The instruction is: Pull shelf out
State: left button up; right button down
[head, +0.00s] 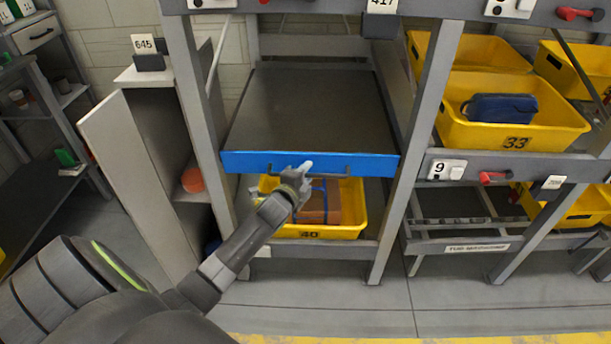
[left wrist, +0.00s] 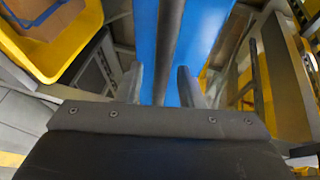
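The shelf (head: 315,105) is a dark grey flat deck with a blue front edge (head: 370,165), in the left bay of the rack in the head view. It is empty. A dark handle bar runs along the blue front; it also shows in the left wrist view (left wrist: 171,40). My left gripper (head: 302,170) is at the middle of the blue front. In the left wrist view its two fingers (left wrist: 162,88) are apart, one on each side of the bar. I cannot tell whether they touch it. My right gripper is not in view.
Below the shelf is a yellow bin (head: 345,222) marked 40 with a brown box inside. Rack posts (head: 415,150) flank the bay. A grey cabinet (head: 125,150) with an open door stands left. A yellow bin (head: 550,132) marked 33 is at right. The floor in front is clear.

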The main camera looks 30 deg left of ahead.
pick_arm(q)
jog(key=shift+w, duration=0.1)
grip_shut()
dwell(0.4)
